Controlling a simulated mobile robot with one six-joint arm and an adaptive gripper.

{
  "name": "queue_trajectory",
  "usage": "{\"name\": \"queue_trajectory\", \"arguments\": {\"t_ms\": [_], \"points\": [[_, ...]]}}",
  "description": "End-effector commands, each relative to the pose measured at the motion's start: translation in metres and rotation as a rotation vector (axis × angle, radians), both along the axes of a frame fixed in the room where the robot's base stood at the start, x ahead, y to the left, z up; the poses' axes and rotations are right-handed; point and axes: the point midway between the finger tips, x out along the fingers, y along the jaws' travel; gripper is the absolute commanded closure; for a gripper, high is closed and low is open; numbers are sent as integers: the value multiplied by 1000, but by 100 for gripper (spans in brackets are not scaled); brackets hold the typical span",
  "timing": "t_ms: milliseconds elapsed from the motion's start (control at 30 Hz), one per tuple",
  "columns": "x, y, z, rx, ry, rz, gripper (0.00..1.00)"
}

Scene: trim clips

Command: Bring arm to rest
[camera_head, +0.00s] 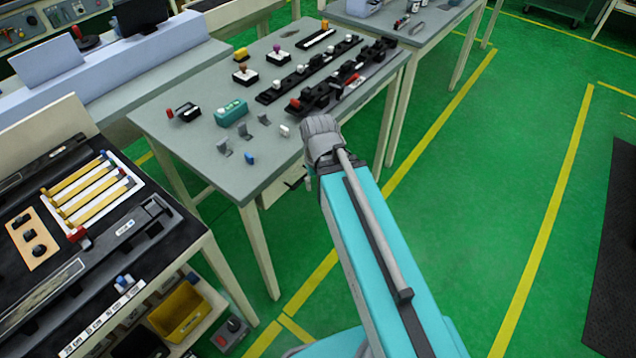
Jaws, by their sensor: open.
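My arm's turquoise link (375,250) reaches up from the bottom of the head view, with a grey cable or tube along its top. It ends in a grey joint (322,135) that shows in front of the right edge of the grey table (185,150). Beyond that joint the arm is hidden, and I cannot make out my gripper or its fingers.
The grey table carries black rails (310,70), a teal block (231,113) and several small clips. A black workbench (110,245) with a white tray of yellow strips stands at left, above a yellow bin (180,312).

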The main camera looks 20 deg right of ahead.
Motion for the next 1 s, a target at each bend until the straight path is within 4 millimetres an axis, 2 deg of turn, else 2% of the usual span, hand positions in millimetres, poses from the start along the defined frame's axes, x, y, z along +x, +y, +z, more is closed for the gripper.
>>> {"name": "queue_trajectory", "arguments": {"t_ms": [433,800,1000], "points": [[-4,-1,1,-23,13,-23,52],[-4,-2,33,-23,13,-22,52],[-4,-1,35,-23,12,-22,52]]}}
